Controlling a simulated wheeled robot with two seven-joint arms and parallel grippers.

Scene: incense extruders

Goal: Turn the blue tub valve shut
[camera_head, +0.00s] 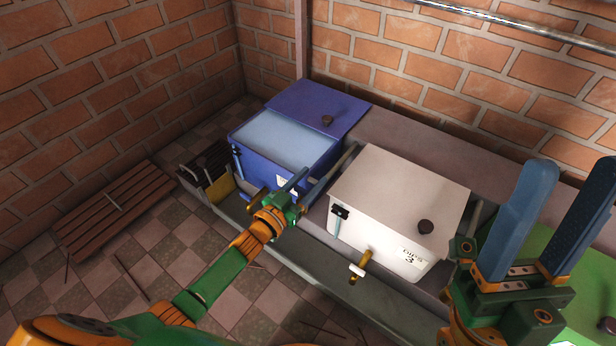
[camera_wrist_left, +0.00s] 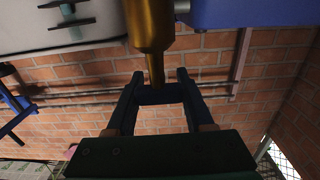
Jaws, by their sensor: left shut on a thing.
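The blue tub (camera_head: 240,140) stands at the back left of the bench, open and filled with pale blue liquid. Its brass valve (camera_wrist_left: 150,25) shows in the left wrist view, with a narrow stem reaching down to a dark blue handle (camera_wrist_left: 160,95). My left gripper (camera_head: 300,185) is at the tub's front right corner and hides most of the valve in the head view. In the wrist view its two fingers (camera_wrist_left: 158,92) close on the handle from both sides. My right gripper (camera_head: 573,185) is raised at the right with its fingers apart and nothing between them.
The blue lid (camera_head: 318,105) lies behind the blue tub. A white tub (camera_head: 395,195) with a brass valve (camera_head: 361,262) stands close to the right of my left gripper. A green tub (camera_head: 590,270) is behind my right gripper. A slatted wooden board (camera_head: 115,212) lies on the floor.

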